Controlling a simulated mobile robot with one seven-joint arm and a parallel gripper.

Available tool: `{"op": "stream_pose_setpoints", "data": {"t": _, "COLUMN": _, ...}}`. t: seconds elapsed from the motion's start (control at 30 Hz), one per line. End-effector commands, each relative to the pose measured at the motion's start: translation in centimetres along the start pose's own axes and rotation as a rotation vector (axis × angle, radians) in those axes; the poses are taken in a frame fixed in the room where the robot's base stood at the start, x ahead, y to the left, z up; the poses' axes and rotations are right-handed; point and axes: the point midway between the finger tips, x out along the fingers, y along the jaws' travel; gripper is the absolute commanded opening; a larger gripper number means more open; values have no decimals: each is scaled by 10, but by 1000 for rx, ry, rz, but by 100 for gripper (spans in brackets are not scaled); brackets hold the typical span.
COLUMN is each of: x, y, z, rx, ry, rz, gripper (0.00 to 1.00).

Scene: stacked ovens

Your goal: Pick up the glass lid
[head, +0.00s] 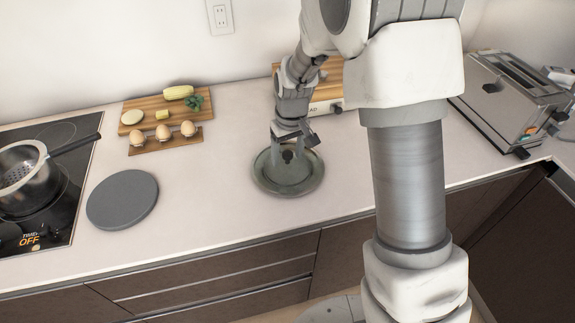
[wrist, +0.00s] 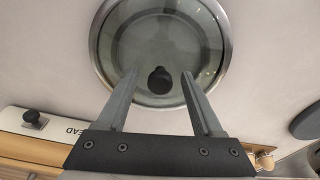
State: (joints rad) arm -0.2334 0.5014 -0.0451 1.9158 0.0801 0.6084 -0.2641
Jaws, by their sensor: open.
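The glass lid (head: 268,181) lies flat on the counter in the head view, a round greenish glass disc with a metal rim and a dark knob at its centre. It also shows in the wrist view (wrist: 130,40), where its black knob (wrist: 160,80) stands between my two fingers. My gripper (head: 287,155) is over the lid in the head view, pointing down at the knob. In the wrist view, my gripper (wrist: 161,84) is open, with a gap on each side of the knob. I cannot tell the fingertips' exact height over the glass.
A grey round disc (head: 122,199) lies left of the lid. A pot (head: 30,178) stands on the black cooktop (head: 62,212). Wooden boards with eggs (head: 162,132) and vegetables are behind.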

Motion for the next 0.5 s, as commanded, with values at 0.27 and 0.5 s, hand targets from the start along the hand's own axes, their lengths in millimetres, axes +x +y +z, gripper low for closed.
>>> {"op": "stream_pose_setpoints", "data": {"t": 0.27, "x": 0, "y": 0, "z": 0, "rx": 0, "ry": 0, "rz": 0, "gripper": 36}}
{"op": "stream_pose_setpoints", "data": {"t": 0.5, "x": 0, "y": 0, "z": 0, "rx": 0, "ry": 0, "rz": 0, "gripper": 0}}
